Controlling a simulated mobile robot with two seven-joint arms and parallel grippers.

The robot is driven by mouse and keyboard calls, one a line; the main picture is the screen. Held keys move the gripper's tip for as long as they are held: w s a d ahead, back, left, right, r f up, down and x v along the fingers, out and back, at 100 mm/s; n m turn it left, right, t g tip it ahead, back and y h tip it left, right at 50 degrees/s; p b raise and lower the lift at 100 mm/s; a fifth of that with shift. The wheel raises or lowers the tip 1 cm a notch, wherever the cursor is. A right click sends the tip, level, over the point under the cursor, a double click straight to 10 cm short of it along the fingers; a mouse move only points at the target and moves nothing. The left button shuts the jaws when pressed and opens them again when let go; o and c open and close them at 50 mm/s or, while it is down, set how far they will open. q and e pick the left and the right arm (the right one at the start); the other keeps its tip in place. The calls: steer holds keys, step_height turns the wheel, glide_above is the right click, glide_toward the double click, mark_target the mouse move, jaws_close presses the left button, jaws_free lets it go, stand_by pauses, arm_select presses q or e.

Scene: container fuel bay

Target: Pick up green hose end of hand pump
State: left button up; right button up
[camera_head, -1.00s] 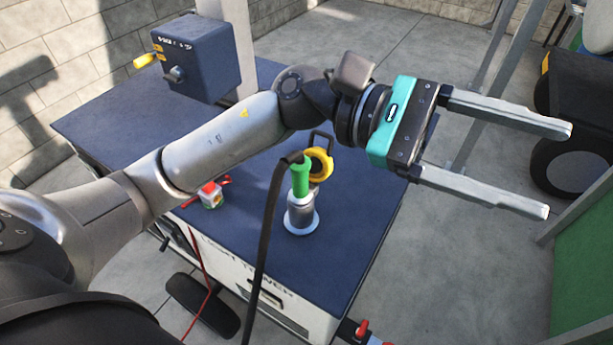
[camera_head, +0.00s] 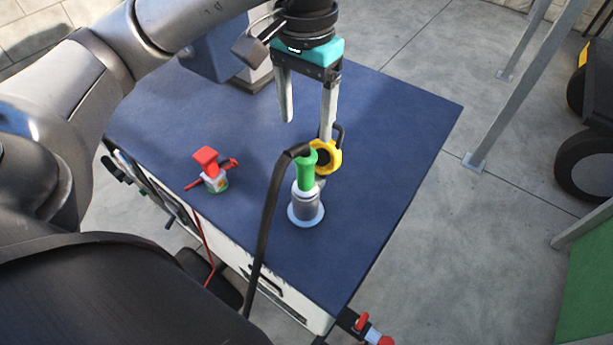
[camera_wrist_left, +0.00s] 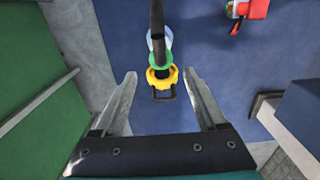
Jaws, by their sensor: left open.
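The green hose end (camera_head: 307,170) stands upright on the blue tabletop, in a grey metal holder with a pale round base (camera_head: 306,208). A black hose (camera_head: 268,215) bends from its top down toward the lower left. A yellow ring-shaped part (camera_head: 326,157) with a black handle is beside it. My left gripper (camera_head: 307,130) points down, open and empty, just behind the green part. In the left wrist view the green part (camera_wrist_left: 160,59) and the yellow ring (camera_wrist_left: 162,78) lie between and beyond the open fingers (camera_wrist_left: 160,80). My right gripper is not in view.
A dark blue box (camera_head: 215,52) on a post is behind my left arm. The tabletop's right side is clear.

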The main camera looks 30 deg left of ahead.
mark_target(306, 155)
arm_select(q)
step_height(306, 155, down, 8)
steer(key=shift+r+p, duration=0.1)
steer(key=shift+p, duration=0.25)
steer(key=shift+w+f+p, duration=0.1)
steer(key=shift+f+p, duration=0.5)
steer(key=shift+f, duration=2.1)
jaws_close()
steer(key=shift+r, duration=0.1)
